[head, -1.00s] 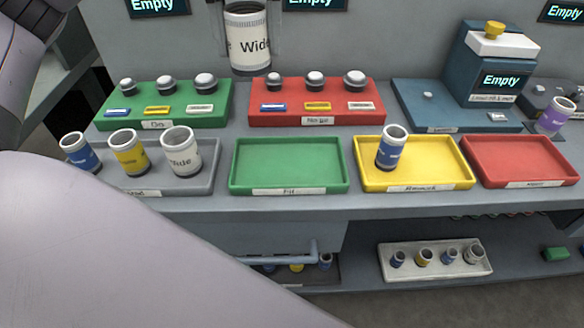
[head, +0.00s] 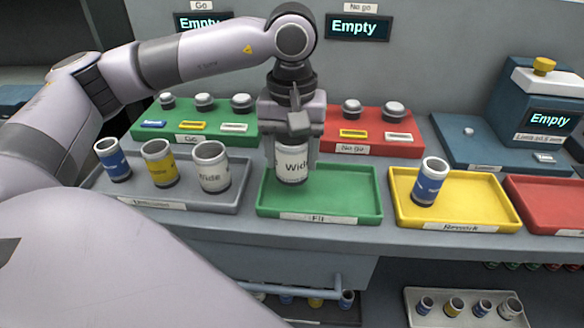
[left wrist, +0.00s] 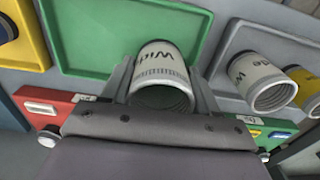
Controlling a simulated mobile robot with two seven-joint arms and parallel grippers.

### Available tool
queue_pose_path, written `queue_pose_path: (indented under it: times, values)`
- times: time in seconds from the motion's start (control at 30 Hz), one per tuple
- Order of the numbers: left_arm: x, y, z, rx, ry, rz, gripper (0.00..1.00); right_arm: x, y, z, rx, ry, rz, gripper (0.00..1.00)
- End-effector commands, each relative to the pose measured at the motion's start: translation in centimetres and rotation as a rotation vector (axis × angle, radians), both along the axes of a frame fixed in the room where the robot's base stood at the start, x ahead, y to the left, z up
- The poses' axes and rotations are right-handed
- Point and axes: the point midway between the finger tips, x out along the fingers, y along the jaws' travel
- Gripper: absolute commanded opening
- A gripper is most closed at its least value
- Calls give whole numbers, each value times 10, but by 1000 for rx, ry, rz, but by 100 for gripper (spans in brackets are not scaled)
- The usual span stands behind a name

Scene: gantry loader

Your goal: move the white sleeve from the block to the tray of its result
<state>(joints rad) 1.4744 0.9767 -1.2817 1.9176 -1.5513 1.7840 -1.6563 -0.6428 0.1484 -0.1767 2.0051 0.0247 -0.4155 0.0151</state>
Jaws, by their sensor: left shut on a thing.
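My left gripper (head: 292,150) is shut on a white sleeve (head: 293,168) marked "Wide". It holds the sleeve roughly upright over the back part of the green tray (head: 350,205) labelled "Fit". I cannot tell whether its base touches the tray. The left wrist view shows the sleeve (left wrist: 160,62) between the fingers, with the green tray (left wrist: 95,35) beyond. The green Go block (head: 219,125) and red No go block (head: 400,148) stand behind, with grey-topped plugs. The yellow tray (head: 475,228) holds a blue sleeve (head: 430,182). The red tray (head: 555,200) looks empty. My right gripper is out of view.
A grey tray (head: 190,198) at left holds blue (head: 114,162), yellow (head: 160,165) and another white sleeve (head: 213,170). A blue device (head: 545,105) with an "Empty" screen stands at the back right. The front of the green tray is clear.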

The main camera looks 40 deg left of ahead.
Motion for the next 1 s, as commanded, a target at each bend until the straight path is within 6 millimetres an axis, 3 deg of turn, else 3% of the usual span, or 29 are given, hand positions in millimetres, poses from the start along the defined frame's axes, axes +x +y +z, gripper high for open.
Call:
queue_pose_path:
  times: [0.2,0.63,0.67,0.7,0.73,1.0]
  values:
    - [0,0,-30,1,1,0,11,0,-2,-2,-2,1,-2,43]
    - [0,0,-38,1,-1,0,11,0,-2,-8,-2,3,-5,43]
    - [0,0,-38,1,1,0,66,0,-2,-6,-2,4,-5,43]
    - [0,0,-37,1,1,0,79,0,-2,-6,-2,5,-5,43]
    - [0,0,-37,1,2,0,85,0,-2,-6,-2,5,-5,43]
    - [0,0,-36,2,1,0,85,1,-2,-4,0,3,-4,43]
